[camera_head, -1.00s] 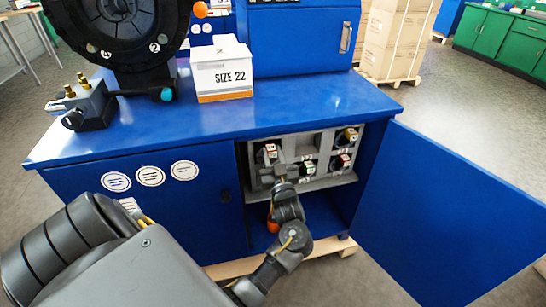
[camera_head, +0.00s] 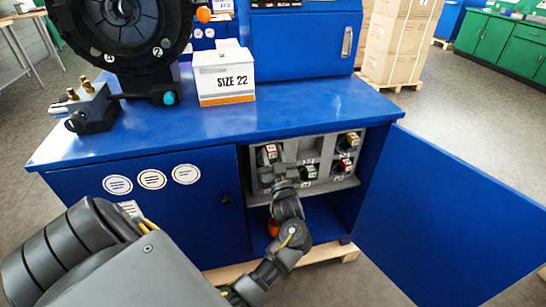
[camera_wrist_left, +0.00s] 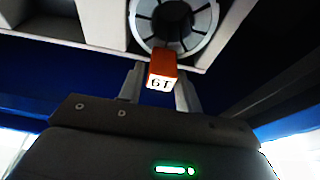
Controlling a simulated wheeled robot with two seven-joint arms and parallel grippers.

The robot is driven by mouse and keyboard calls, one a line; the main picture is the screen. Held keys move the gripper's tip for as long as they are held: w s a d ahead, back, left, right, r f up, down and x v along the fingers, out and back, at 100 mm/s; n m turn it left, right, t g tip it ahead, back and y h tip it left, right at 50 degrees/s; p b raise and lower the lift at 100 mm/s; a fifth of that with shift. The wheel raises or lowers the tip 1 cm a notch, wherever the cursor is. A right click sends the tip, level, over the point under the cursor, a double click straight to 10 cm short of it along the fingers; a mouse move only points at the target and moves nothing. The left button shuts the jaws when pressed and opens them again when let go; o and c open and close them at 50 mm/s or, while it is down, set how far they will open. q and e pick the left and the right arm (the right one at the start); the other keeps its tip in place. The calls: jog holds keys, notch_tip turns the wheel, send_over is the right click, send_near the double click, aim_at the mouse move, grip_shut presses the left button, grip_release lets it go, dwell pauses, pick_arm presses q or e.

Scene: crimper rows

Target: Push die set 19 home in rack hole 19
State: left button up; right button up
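Die set 19 shows in the left wrist view as a dark, segmented round face (camera_wrist_left: 178,22) with a red-orange tab (camera_wrist_left: 163,66), whose white end label reads 19 upside down. It sits at a hole of the pale grey rack (camera_wrist_left: 103,22); how deep it sits cannot be told. My left gripper (camera_wrist_left: 160,78) has its fingers on both sides of the tab and appears shut on it. In the head view my left gripper (camera_head: 279,172) is at the left part of the rack (camera_head: 328,147) and hides die set 19. My right gripper is not in view.
Other tagged die sets sit in the rack, one with a yellow tag (camera_head: 352,138). The blue cabinet door (camera_head: 450,205) stands open at the right. The bench top (camera_head: 300,112) is above the rack, with a SIZE 22 box (camera_head: 222,72). An orange item (camera_head: 273,228) shows below.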

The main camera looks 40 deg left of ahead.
pick_arm(q)
jog(key=o, duration=0.3)
jog(key=shift+d, duration=0.1)
jog(key=shift+f, duration=0.35)
jog(key=shift+r, duration=0.1)
jog(key=shift+s+d, duration=0.1)
jog(key=shift+s, duration=0.05)
jog(key=v, duration=0.7)
jog(key=shift+d+r, duration=0.1)
jog(key=shift+r, duration=0.05)
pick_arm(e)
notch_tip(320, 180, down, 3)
